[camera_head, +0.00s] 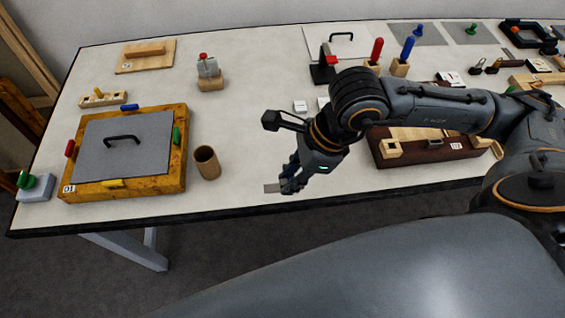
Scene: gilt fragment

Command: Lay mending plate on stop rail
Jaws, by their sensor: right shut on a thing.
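My right gripper (291,184) reaches down near the table's front edge, its fingers close together. It is shut on a small flat grey piece that looks like the mending plate (271,188). The plate sticks out to the left of the fingertips; its other end is hidden by them. I cannot tell whether it touches the table. I cannot single out the stop rail with certainty. A dark brown tray (440,156) with pale wooden pieces lies to the right, partly hidden behind my right arm. My left gripper is not in view.
A wooden frame (182,170) with a grey handled panel stands at left, a wooden cup (207,162) beside it. A red-handled stand (324,66) and small white blocks (300,107) lie behind my arm. The table between cup and gripper is clear.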

